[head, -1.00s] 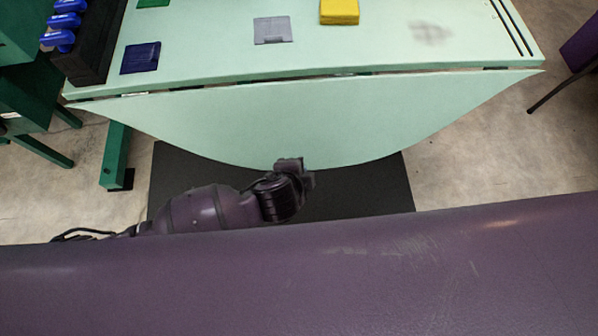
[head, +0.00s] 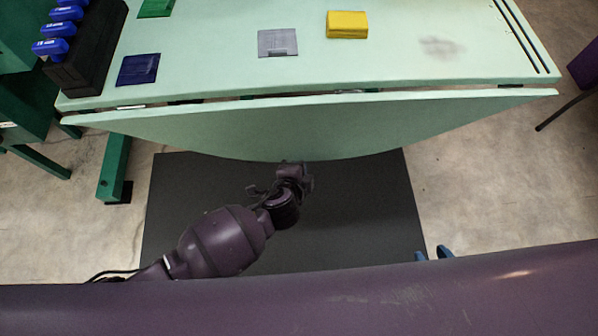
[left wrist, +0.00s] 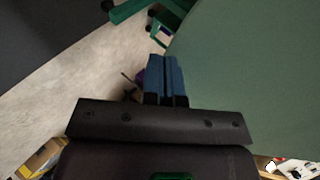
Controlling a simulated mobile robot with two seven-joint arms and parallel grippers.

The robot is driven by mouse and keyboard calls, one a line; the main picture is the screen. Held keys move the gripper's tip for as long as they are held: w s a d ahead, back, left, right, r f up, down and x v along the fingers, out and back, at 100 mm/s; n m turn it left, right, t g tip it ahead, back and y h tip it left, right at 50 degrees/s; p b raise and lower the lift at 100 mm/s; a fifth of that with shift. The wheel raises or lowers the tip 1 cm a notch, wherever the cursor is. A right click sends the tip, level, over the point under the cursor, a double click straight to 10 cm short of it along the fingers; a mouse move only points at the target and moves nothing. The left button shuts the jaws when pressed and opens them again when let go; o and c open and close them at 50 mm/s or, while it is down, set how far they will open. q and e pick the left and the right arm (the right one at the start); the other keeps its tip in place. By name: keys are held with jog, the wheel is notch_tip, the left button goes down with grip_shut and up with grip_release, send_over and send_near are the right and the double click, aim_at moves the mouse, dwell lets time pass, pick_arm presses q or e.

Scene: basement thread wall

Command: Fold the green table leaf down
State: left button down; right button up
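The green table leaf (head: 300,125) hangs from the near edge of the pale green table (head: 215,75) and slopes downward, its curved free edge toward me. My left arm reaches in from the left, with its wrist at the leaf's curved edge. The left gripper is hidden in the head view. In the left wrist view its blue fingers (left wrist: 166,75) are together with nothing between them, beside the broad green leaf surface (left wrist: 255,75); I cannot tell whether they touch it. Of my right gripper (head: 433,254), only two blue fingertips show, apart and empty, well below the leaf.
On the tabletop are a yellow block (head: 347,25), a grey square (head: 278,43), a dark blue square (head: 138,69) and a black rack (head: 88,60) with blue-handled items. A dark mat (head: 350,215) lies on the floor below. A green table leg (head: 114,168) stands at left.

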pick_arm(q)
jog(key=shift+w+f, duration=0.15)
jog(key=shift+w, duration=0.1)
jog(key=shift+a, duration=0.1)
pick_arm(e)
jog(key=shift+r, duration=0.1)
